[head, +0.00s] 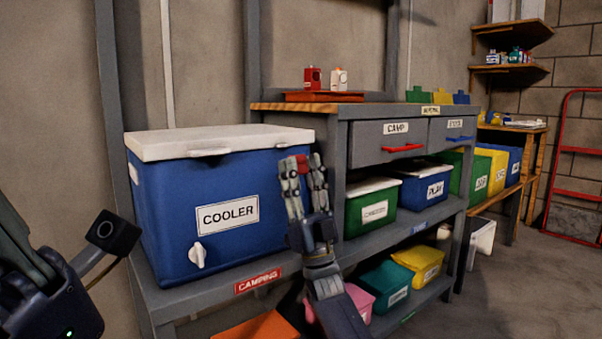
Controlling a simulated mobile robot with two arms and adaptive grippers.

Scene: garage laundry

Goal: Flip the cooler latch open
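The blue cooler (165,215) with a white lid (220,141) stands on the left end of the grey bench; its lid looks closed. A small white latch-like piece (208,153) sits at the lid's front edge, lying flat. A white spigot-like piece (197,255) is low on the front. My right gripper (304,168) points up, fingers apart, in front of the cooler's right edge. It is right of the latch-like piece and looks empty; a red patch shows between its fingertips. Part of my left arm fills the lower left corner; its fingers cannot be made out.
Right of the cooler, the grey bench has a drawer (388,143) with a red handle and a green bin (370,215) and a blue bin (423,190) below. Pink, teal and yellow bins are on the lower shelf. A wall (205,65) stands behind.

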